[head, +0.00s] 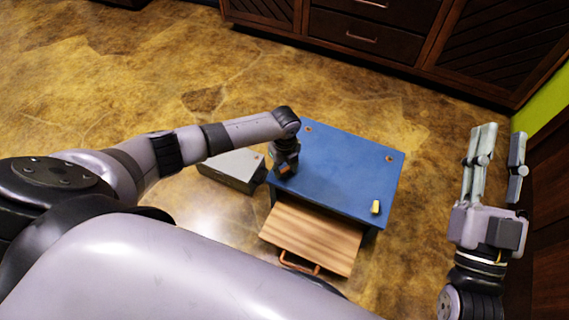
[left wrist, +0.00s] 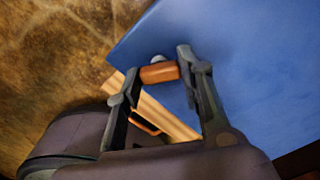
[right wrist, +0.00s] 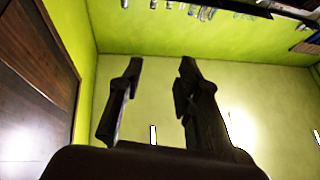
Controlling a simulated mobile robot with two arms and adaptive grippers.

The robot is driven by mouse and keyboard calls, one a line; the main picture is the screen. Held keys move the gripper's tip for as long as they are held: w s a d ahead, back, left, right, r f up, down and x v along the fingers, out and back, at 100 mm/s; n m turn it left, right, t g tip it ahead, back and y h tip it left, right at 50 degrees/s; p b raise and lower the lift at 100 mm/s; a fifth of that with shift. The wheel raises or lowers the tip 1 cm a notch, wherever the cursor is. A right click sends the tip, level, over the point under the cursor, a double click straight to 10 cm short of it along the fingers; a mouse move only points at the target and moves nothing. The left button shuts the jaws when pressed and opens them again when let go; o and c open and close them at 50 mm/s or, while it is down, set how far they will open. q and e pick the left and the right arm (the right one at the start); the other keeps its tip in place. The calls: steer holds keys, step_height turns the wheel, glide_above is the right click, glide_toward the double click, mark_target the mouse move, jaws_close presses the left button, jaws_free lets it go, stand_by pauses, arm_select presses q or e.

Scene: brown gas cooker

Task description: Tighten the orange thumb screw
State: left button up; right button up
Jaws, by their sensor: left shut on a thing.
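The orange thumb screw (left wrist: 159,72) sits at a corner of the blue table top (head: 340,160). In the left wrist view it lies between the two fingertips of my left gripper (left wrist: 160,68), which is shut on it. In the head view, my left gripper (head: 285,170) points down at the near left corner of the blue top and hides most of the screw. My right gripper (head: 501,133) is raised on the far right, away from the table. Its fingers are apart, and the right wrist view shows nothing between them (right wrist: 160,68).
A wooden drawer (head: 312,237) with a copper handle (head: 300,264) sticks out of the table's front. A small yellow block (head: 376,207) is on the right of the top. A grey box (head: 232,168) stands on the floor at left. Brown cabinets (head: 400,35) line the back.

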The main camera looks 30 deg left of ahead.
arm_select(q)
steer(key=m, duration=0.2)
steer(key=shift+m+p, duration=0.3)
steer(key=shift+m, duration=0.1)
steer(key=m, duration=0.2)
steer(key=shift+m, duration=2.1)
arm_select(e)
steer(key=shift+w+d+f+g+h, duration=0.1)
steer(key=shift+w+f+g+h, duration=0.15)
steer(key=shift+f+g, duration=0.4)
steer(key=shift+w+f+g+h, duration=0.15)
steer(key=shift+w+f+g, duration=0.2)
steer(key=shift+f, duration=0.45)
steer(key=shift+w+d+f+g+h, duration=0.1)
steer(key=shift+w+f+g+h, duration=0.1)
steer(key=shift+f+g, duration=0.45)
steer(key=shift+a+f+t, duration=0.1)
steer(key=shift+t, duration=0.15)
arm_select(q)
steer(key=o, duration=1.2)
steer(key=shift+c, duration=0.2)
